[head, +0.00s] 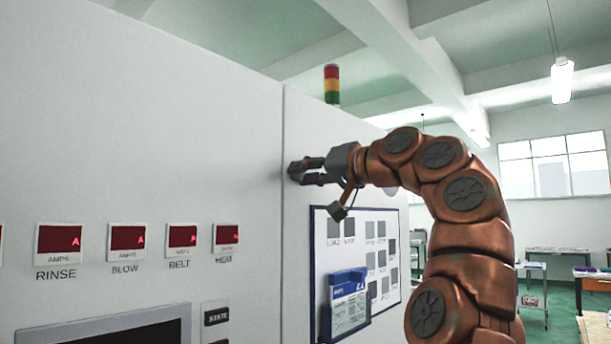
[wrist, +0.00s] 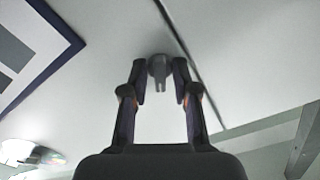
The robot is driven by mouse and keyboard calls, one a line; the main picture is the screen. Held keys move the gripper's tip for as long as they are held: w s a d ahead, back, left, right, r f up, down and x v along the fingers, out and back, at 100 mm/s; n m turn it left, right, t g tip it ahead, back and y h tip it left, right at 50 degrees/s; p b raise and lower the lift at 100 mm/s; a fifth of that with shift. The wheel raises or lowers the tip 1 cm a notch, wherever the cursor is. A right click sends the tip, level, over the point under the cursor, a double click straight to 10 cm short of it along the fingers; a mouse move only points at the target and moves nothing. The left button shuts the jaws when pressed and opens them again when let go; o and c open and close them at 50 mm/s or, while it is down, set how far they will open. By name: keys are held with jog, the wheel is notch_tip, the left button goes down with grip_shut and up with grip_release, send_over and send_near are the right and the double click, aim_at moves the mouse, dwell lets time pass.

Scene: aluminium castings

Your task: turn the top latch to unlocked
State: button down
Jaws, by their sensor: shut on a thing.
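The top latch (wrist: 159,66) is a small grey knob with a short narrow tab, set on the white cabinet panel beside a dark seam. In the head view it is a dark spot at the panel edge (head: 294,171), mostly covered by my fingers. My gripper (wrist: 160,82) has one finger on each side of the latch and is shut on it. In the head view my gripper (head: 308,171) reaches left to the panel, just right of the vertical seam. The fingertip contact and the latch's exact angle are hard to make out.
A framed board (head: 368,226) with grey squares and a blue-and-white box (head: 347,303) are on the panel below my gripper. Red AMPS displays (head: 126,241) are on the left panel. A signal light (head: 332,84) stands above. Tables (head: 546,266) are far right.

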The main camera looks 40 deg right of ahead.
jog(key=shift+n, duration=2.8)
jog(key=c, duration=1.2)
grip_release()
jog(key=v, duration=1.2)
jog(key=shift+a, duration=0.15)
